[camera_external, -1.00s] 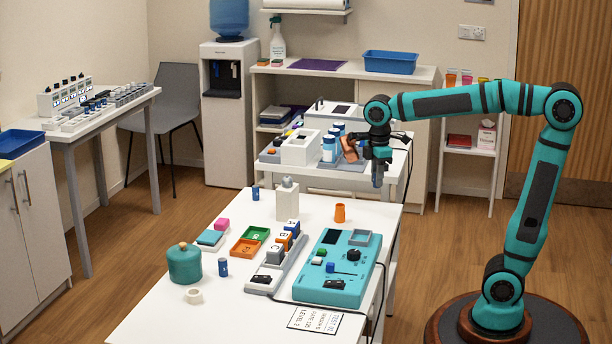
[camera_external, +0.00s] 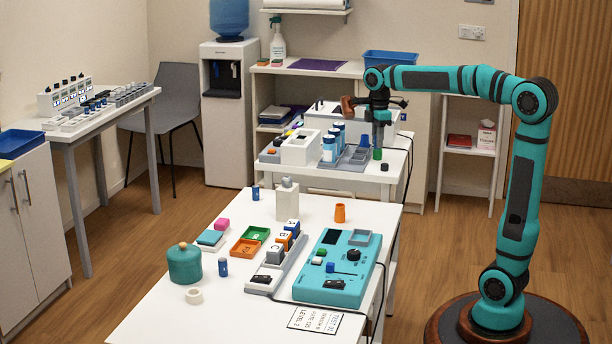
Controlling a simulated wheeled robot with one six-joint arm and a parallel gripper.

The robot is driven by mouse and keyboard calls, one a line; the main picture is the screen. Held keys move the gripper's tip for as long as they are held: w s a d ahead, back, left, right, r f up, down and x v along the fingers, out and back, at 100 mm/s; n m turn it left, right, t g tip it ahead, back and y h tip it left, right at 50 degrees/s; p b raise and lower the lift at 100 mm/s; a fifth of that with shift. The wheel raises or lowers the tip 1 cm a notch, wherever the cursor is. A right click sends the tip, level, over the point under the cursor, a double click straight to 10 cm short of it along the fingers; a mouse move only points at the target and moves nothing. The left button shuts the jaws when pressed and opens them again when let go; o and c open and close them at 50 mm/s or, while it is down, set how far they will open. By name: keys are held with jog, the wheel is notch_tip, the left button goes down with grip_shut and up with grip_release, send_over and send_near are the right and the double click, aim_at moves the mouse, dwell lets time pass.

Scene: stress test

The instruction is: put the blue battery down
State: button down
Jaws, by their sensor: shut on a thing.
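My gripper (camera_external: 380,116) is at the right end of the back bench, pointing down. It is shut on a small, dark bluish upright cylinder, the blue battery (camera_external: 378,134), which shows below the fingers. A small green thing (camera_external: 377,154) shows directly under it; I cannot tell whether the two touch. Another blue cylinder (camera_external: 255,193) stands at the far left of the front white table (camera_external: 160,322), and one more (camera_external: 222,267) stands near the teal jar.
The back bench (camera_external: 399,158) holds a white box (camera_external: 299,148), blue-labelled bottles (camera_external: 329,150), a grey tray (camera_external: 352,163) and a small black knob (camera_external: 384,167).

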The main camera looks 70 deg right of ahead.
notch_tip(320, 180, up, 3)
send_over(393, 155)
jog(key=shift+w+d+f, duration=0.1)
jog(key=shift+f, duration=2.4)
jog(key=shift+d+f, duration=0.1)
jog(key=shift+f, duration=2.4)
jog(key=shift+f, duration=0.15)
jog(key=c, duration=1.2)
grip_release()
jog(key=shift+c, duration=0.2)
notch_tip(393, 155, up, 12)
jog(key=shift+r, duration=0.2)
